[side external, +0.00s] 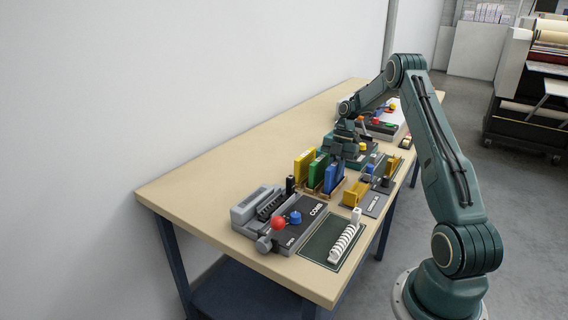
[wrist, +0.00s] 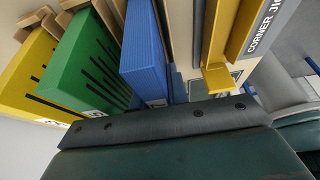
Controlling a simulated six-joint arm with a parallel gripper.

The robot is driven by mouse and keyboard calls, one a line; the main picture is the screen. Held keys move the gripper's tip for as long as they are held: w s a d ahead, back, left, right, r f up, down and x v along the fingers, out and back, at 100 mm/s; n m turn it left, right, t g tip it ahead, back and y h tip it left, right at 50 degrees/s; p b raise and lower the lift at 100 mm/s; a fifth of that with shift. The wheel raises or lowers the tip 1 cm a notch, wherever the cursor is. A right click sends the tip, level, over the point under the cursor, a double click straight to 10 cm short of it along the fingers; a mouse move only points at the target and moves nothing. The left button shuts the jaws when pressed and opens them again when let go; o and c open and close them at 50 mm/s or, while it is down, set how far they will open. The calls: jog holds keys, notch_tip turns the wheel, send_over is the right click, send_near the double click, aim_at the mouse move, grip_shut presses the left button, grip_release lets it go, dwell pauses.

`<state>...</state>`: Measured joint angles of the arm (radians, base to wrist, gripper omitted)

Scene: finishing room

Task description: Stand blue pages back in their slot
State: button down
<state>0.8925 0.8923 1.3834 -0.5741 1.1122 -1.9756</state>
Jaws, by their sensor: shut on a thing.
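The blue pages (side external: 333,177) stand upright at the right end of a wooden rack (side external: 318,191), beside the green pages (side external: 317,168). In the wrist view the blue pages (wrist: 143,50) run between wooden dividers (wrist: 168,40), and their near end meets the dark edge of my gripper. My gripper (side external: 343,150) is over the rack, shut on the blue pages. Its fingertips are not clearly visible, and the bottom of the blue pages and the slot floor are hidden.
Yellow pages (side external: 303,165) stand left of the green ones. A comb machine (side external: 290,220) with a red knob is in front, beside a mat with a white comb (side external: 344,243). A yellow-railed corner jig (side external: 372,196) lies close to the right. The table's left side is bare.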

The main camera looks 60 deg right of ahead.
aim_at(330, 167)
jog(key=c, duration=1.6)
grip_release()
jog(key=shift+c, duration=0.2)
jog(key=shift+r, duration=0.1)
jog(key=shift+a+r, duration=0.15)
jog(key=shift+r, duration=0.5)
jog(key=shift+h, duration=0.5)
jog(key=r, duration=0.1)
jog(key=a+r, duration=0.1)
jog(key=r, duration=0.3)
jog(key=shift+w+a+r, duration=0.1)
jog(key=shift+a+r, duration=0.05)
jog(key=shift+a, duration=0.25)
jog(key=s+a+r+m+t+h, duration=0.2)
jog(key=a+r+m, duration=0.5)
jog(key=a+r, duration=0.9)
jog(key=s+a+m+t+h, duration=0.1)
jog(key=s+a+m+t, duration=0.2)
jog(key=s+a+m, duration=0.8)
jog(key=s+a, duration=0.4)
jog(key=s, duration=0.2)
jog(key=shift+s+a+r+t, duration=0.15)
jog(key=shift+s+r+t, duration=0.15)
jog(key=shift+r, duration=0.1)
